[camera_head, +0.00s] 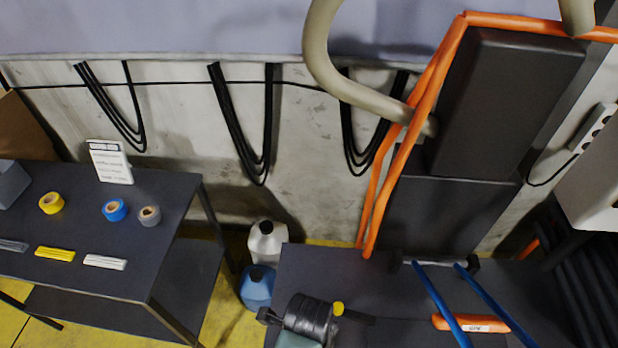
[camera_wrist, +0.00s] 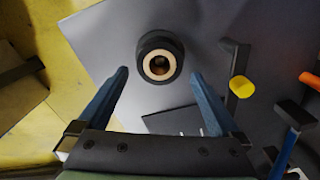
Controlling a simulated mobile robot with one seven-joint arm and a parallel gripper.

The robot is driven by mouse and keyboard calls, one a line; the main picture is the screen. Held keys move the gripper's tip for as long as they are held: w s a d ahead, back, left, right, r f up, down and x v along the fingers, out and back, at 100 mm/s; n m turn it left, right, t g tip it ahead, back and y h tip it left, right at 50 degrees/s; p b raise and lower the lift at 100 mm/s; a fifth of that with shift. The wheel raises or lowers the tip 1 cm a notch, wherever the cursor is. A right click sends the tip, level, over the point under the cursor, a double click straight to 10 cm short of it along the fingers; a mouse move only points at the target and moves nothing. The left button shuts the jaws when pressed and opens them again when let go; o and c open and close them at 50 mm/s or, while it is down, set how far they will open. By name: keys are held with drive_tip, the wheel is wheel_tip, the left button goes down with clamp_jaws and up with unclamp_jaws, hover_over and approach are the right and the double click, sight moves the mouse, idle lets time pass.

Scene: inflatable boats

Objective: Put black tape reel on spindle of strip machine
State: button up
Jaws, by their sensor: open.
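The black tape reel (camera_wrist: 146,43), with a pale cardboard core, lies flat on the dark grey tabletop in the wrist view. My gripper (camera_wrist: 158,74) is open, its blue fingertips apart on either side of the reel's near part. I cannot tell whether they touch it or how high they are. Right of the reel is a dark bracket with a yellow knob (camera_wrist: 240,89), seemingly part of the strip machine; the knob also shows in the head view (camera_head: 338,309). The spindle is not clearly seen. In the head view I cannot make out the reel near the dark rounded shapes.
Blue bars (camera_head: 440,303) and an orange handle (camera_head: 470,323) stand right of the knob. A tall black box (camera_head: 508,100) rises behind. The left table (camera_head: 150,235) holds yellow, blue and grey tape rolls. A blue jug (camera_head: 257,288) stands between the tables.

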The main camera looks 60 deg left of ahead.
wheel_tip(320, 180, up, 6)
idle(0.4)
drive_tip(key=w+a+r+n+t+y, duration=0.1)
drive_tip(key=w+r+n+t+y, duration=0.35)
drive_tip(key=w+r, duration=1)
drive_tip(key=w+d+r+n+t, duration=0.1)
drive_tip(key=w+d+r+t, duration=0.1)
drive_tip(key=w+r+t, duration=0.35)
drive_tip(key=w+d+r+n+t, duration=0.1)
drive_tip(key=w+d+r+t, duration=0.1)
drive_tip(key=r, duration=0.7)
drive_tip(key=w+d+r+n+t, duration=0.1)
drive_tip(key=w+d+r+t, duration=0.2)
drive_tip(key=r, duration=0.4)
drive_tip(key=s+d+r+n+t+h, duration=0.1)
drive_tip(key=s+d+r+t, duration=0.2)
drive_tip(key=r, duration=0.7)
drive_tip(key=s+d+r+n+t+h, duration=0.2)
drive_tip(key=s+d+r+t, duration=0.2)
drive_tip(key=r, duration=0.6)
drive_tip(key=s+d+r+n+t+h, duration=0.2)
drive_tip(key=d+r+t, duration=0.3)
drive_tip(key=r, duration=0.6)
drive_tip(key=shift+s, duration=0.7)
